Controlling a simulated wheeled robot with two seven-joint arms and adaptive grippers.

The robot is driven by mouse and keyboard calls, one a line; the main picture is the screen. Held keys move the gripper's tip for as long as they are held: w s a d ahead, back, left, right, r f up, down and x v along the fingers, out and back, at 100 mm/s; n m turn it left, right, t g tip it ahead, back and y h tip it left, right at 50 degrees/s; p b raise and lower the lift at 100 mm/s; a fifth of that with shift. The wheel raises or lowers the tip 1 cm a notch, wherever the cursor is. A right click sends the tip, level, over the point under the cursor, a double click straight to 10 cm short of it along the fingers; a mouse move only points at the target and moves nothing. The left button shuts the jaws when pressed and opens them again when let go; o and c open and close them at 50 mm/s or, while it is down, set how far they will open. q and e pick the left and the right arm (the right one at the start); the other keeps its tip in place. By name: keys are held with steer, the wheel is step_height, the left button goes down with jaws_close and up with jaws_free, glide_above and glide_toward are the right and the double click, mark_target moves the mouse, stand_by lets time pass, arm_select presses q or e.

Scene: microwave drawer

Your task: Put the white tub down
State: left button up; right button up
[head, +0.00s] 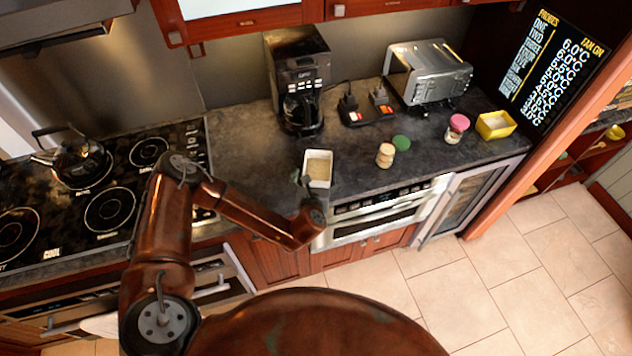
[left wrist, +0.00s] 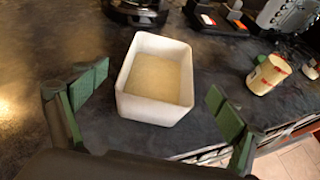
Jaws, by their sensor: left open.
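The white tub (head: 318,169) stands upright on the dark countertop near its front edge, in front of the coffee maker. In the left wrist view the tub (left wrist: 157,82) is open-topped with a pale yellowish inside. My left gripper (left wrist: 155,112) is open, with one green-padded finger on each side of the tub and a visible gap to both. In the head view my left gripper (head: 308,184) is at the near side of the tub, mostly hidden by the wrist. My right gripper is not in view.
A coffee maker (head: 298,85) stands behind the tub. To the right are a small jar (head: 385,155), a green lid (head: 401,142), a pink-lidded jar (head: 457,128), a yellow container (head: 495,125) and a toaster (head: 428,72). The stove with a kettle (head: 75,160) is left. Counter left of the tub is clear.

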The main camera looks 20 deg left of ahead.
arm_select(q)
steer(key=shift+v, duration=2.7)
